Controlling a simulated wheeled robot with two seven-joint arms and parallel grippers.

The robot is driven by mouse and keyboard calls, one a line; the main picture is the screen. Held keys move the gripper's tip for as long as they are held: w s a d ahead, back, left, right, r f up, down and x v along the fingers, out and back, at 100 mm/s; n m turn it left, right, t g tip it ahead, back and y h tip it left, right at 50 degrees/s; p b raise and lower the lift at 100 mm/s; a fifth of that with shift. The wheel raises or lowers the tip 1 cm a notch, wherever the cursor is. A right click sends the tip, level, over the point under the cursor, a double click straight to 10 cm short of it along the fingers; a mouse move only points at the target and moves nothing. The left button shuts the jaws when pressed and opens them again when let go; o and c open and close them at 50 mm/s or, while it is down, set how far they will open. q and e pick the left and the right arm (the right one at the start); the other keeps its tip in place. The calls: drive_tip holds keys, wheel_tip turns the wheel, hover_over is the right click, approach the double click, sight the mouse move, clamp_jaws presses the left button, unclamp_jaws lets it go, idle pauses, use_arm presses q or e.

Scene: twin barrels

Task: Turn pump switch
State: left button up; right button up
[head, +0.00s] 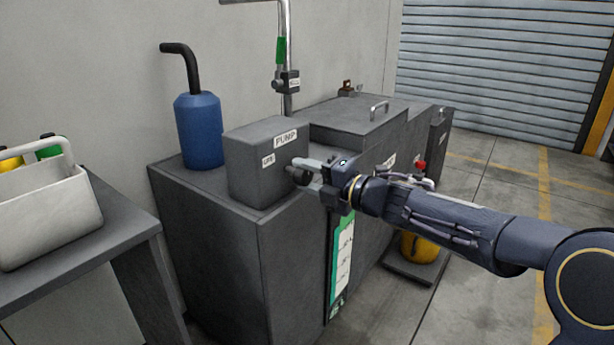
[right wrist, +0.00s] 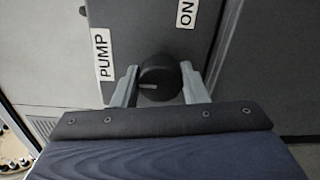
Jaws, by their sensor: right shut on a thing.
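The grey pump box (head: 262,165) stands on the dark cabinet, with a PUMP label on its upper front edge. The pump switch is a round black knob (right wrist: 160,78) on the box's face, with a light pointer mark. In the right wrist view the knob sits between the two grey fingers of my right gripper (right wrist: 158,88), which is shut on it. The PUMP label (right wrist: 102,54) and an ON label (right wrist: 186,14) show beside the knob there. In the head view my right gripper (head: 306,170) reaches the box's right face from the right. My left gripper is not in view.
A blue canister (head: 199,130) with a black spout stands behind the box. A white caddy (head: 45,212) sits on a side table at left. A lidded tank section with a handle (head: 378,110) is behind my arm. A yellow item (head: 420,246) is low beside the cabinet.

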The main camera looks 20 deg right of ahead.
drive_tip(key=o, duration=1)
drive_tip(key=shift+c, duration=0.2)
drive_tip(key=p+v, duration=0.2)
drive_tip(key=v, duration=0.5)
drive_tip(key=shift+s+d, duration=0.25)
drive_tip(key=shift+s, duration=0.1)
